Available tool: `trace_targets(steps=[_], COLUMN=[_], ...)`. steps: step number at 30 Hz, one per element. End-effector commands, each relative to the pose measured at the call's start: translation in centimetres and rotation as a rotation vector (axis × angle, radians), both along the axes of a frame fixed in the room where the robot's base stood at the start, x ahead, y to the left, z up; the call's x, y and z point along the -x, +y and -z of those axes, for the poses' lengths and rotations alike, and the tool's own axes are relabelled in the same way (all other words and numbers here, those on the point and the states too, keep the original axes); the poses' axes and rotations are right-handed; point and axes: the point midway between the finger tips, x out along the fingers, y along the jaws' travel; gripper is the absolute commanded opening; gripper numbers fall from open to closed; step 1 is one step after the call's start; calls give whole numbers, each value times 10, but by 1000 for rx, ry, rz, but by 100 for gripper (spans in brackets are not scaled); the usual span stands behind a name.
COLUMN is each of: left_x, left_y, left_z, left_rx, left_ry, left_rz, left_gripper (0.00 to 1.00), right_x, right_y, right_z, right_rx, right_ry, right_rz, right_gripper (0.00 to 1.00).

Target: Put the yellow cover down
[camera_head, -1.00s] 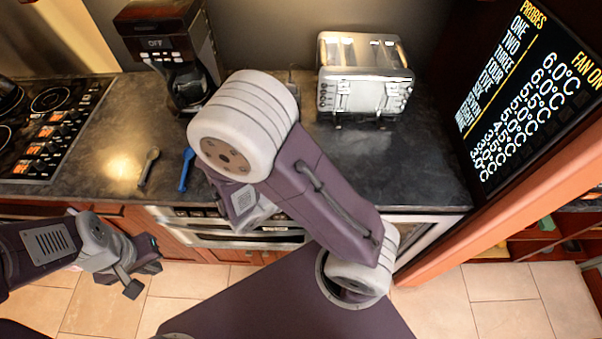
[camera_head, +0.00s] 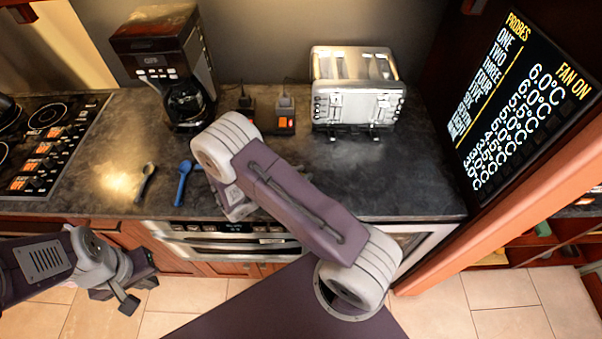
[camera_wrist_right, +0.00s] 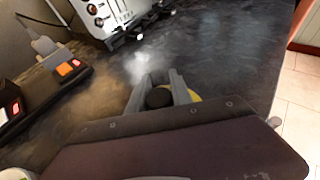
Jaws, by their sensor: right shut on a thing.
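In the right wrist view, my right gripper (camera_wrist_right: 161,92) is shut on the black knob of the yellow cover (camera_wrist_right: 194,96). Only a small yellow edge of the cover shows beside the right-hand finger; the rest is hidden by my gripper. The dark counter lies below and beyond it; I cannot tell whether the cover touches it. In the head view my right arm hides the right gripper's fingertips and the cover. My left gripper (camera_head: 135,292) is low at the left, in front of the cabinets and away from the counter top; its jaw opening is unclear.
A silver toaster (camera_head: 357,88), a coffee maker (camera_head: 165,65) and switch boxes (camera_head: 285,121) stand at the back of the dark counter (camera_head: 400,185). A blue spoon (camera_head: 184,181) and a grey spoon (camera_head: 146,182) lie at left. The counter right of my arm is clear.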

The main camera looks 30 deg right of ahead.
Motion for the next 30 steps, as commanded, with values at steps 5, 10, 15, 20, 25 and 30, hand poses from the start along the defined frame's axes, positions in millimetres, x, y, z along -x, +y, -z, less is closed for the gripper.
trace_targets(steps=[5,10,15,20,25,30], left_x=[0,0,0,0,0,0], left_y=[0,0,0,0,0,0], left_z=[0,4,3,3,2,10], left_rx=[0,0,0,0,0,0], left_ry=[0,0,0,0,0,0], left_rz=[0,0,0,0,0,0], left_gripper=[0,0,0,0,0,0], right_x=[0,0,0,0,1,8], right_y=[0,0,0,0,6,45], right_z=[1,5,4,4,-1,-16], right_rx=[0,0,-1,-1,-1,-3], right_ry=[-2,-1,-1,-1,-3,-5], right_rz=[0,0,0,0,-2,-6], right_gripper=[0,0,48,48,48,48])
